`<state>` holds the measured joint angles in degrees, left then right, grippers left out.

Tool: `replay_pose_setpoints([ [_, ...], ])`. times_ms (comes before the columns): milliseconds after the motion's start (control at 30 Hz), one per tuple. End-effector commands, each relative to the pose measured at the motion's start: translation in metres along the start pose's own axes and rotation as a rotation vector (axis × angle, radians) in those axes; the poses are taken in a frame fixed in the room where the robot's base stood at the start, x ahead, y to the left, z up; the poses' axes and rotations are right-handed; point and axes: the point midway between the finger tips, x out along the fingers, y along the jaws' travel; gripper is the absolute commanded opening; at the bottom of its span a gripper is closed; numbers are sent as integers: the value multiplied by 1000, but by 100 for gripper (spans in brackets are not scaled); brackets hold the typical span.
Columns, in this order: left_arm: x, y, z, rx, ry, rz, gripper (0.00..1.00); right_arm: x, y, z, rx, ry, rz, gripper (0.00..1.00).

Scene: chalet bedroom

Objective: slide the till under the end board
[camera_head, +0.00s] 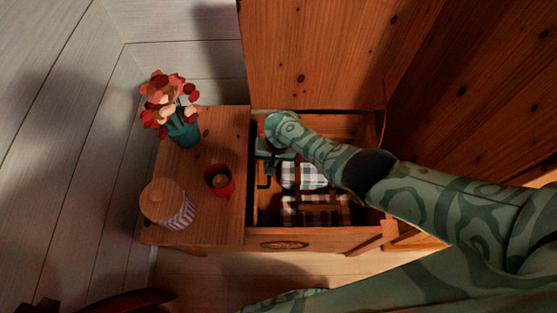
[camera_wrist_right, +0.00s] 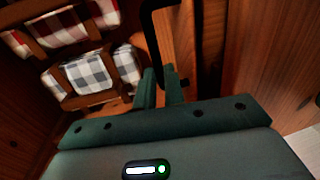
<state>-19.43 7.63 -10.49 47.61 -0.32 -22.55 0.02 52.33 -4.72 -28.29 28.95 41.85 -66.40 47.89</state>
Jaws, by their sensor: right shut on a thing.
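My right gripper (camera_head: 272,160) reaches down inside the open wooden chest at its left end. In the right wrist view the gripper (camera_wrist_right: 161,90) has its fingers shut on a black handle (camera_wrist_right: 149,30). The handle (camera_head: 263,183) also shows below the gripper in the head view. A narrow wooden part (camera_wrist_right: 185,40) beside the handle looks like the till, but its outline is mostly hidden. A broad wooden board (camera_wrist_right: 262,60) on the right looks like the chest's end board. I cannot tell how far the till sits from it. My left gripper is not in view.
Checked cloths (camera_head: 303,174) with wooden bars lie in the chest, right of the gripper. The lid (camera_head: 310,50) stands open behind. A side table (camera_head: 215,140) left of the chest carries flowers (camera_head: 170,100), a red mug (camera_head: 219,180) and a striped jar (camera_head: 168,205).

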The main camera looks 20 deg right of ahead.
Motion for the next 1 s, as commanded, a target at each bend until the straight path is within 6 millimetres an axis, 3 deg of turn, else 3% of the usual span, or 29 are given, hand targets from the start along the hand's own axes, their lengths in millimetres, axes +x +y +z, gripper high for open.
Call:
replay_pose_setpoints([
  [300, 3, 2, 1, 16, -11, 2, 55, 6, -24, 0, 1, -2, 0, 0],
  [733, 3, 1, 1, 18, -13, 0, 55, 6, -30, 1, 2, 0, -6, 0],
  [833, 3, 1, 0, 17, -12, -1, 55, 6, -30, 1, 2, -1, -6, 33],
  [1000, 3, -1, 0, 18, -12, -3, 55, 5, -29, 0, 1, 0, -5, 33],
])
